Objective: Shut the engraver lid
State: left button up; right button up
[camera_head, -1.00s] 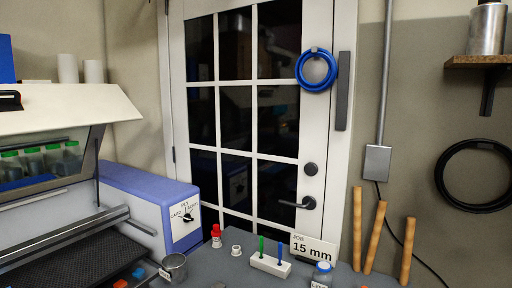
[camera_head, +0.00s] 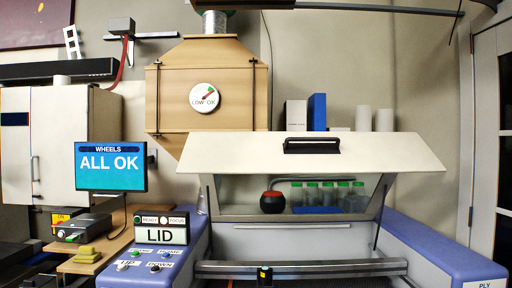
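The engraver lid (camera_head: 375,150) is a cream panel with a black handle (camera_head: 312,146) along its upper middle. It stands raised, held by thin dark struts, and the opening under it shows. The engraver body (camera_head: 415,248) is blue and grey, with a gantry rail (camera_head: 340,267) across the bed. Neither of my grippers shows in the view.
Inside, behind the opening, are a dark round pot with a red top (camera_head: 273,201) and several green-capped jars (camera_head: 328,195). A screen (camera_head: 110,167) reads "ALL OK". A wooden hood with a gauge (camera_head: 204,98) hangs above. The door (camera_head: 489,130) is at the right edge.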

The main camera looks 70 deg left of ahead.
aim_at(206, 155)
jog(key=u, duration=1.55)
jog(key=j, duration=0.1)
